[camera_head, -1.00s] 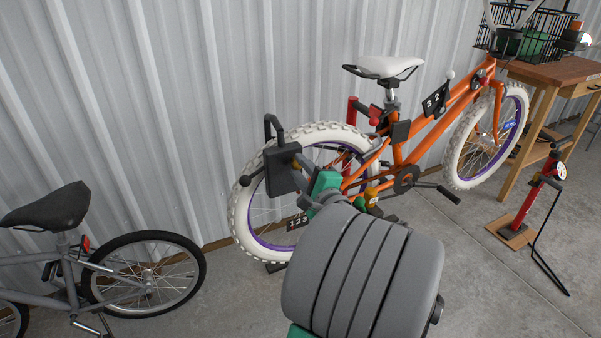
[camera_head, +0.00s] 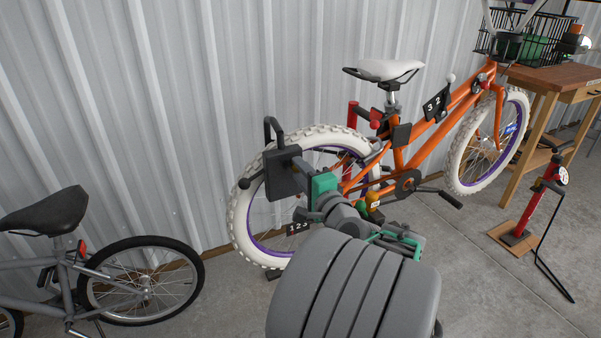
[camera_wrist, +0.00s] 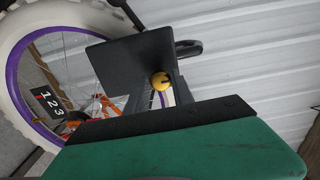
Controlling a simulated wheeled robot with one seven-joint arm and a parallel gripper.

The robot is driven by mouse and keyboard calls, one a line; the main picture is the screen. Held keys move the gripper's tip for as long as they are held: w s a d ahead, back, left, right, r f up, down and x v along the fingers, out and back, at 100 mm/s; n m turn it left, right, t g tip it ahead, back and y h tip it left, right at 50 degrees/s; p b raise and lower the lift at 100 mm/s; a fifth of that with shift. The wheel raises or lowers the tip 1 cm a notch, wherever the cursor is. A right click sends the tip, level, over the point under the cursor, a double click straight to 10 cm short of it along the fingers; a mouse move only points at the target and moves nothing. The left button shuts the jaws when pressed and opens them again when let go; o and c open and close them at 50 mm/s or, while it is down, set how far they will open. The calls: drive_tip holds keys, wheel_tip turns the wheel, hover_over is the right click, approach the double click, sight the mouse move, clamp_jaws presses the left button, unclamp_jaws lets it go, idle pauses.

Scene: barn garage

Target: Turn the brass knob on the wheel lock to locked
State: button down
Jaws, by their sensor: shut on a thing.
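The wheel lock is a dark square box (camera_head: 283,172) with a black shackle loop (camera_head: 273,130), at the upper rear wheel of the orange bike. The lock's dark face also shows in the wrist view (camera_wrist: 108,65). The brass knob (camera_wrist: 160,81) is round, with a dark slot line on it. My gripper (camera_head: 295,160) reaches the lock's right side in the head view and hides the knob there. In the wrist view my gripper (camera_wrist: 161,74) is shut on the knob, its dark fingers to either side. I cannot tell any lock marking.
The orange bike (camera_head: 430,130) stands along the corrugated wall, its white-tyred rear wheel (camera_head: 240,215) behind my gripper. A grey bike (camera_head: 140,285) stands at the left. A red floor pump (camera_head: 535,205) and a wooden bench (camera_head: 550,75) are at the right. Concrete floor is open between.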

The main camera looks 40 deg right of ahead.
drive_tip(key=c, duration=1.1)
unclamp_jaws()
drive_tip(key=shift+p+v, duration=0.3)
drive_tip(key=shift+v, duration=3.6)
